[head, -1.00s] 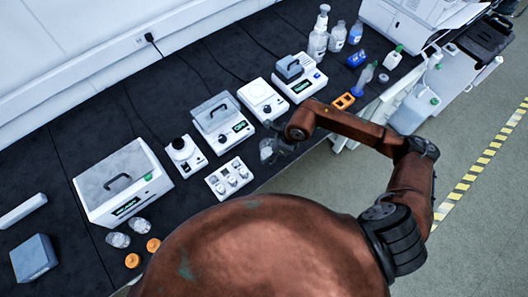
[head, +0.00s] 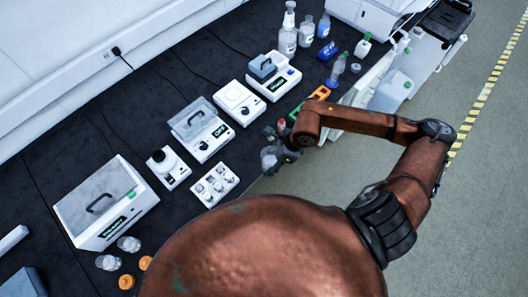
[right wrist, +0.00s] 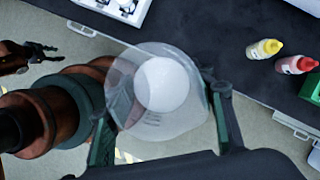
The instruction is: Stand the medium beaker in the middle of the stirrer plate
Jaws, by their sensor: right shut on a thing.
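The medium beaker (right wrist: 165,118) is clear glass with a pale round base. In the right wrist view it sits between the two fingers of my right gripper (right wrist: 160,125), which is shut on it. In the head view my right gripper (head: 272,155) is at the bench's front edge, in front of and to the right of the stirrer plate, and the beaker is hard to make out there.
A lidded grey device (head: 201,128) stands left of the stirrer plate, another white device (head: 274,82) right of it. Yellow-capped (right wrist: 265,49) and red-capped (right wrist: 296,65) bottles stand near the bench edge.

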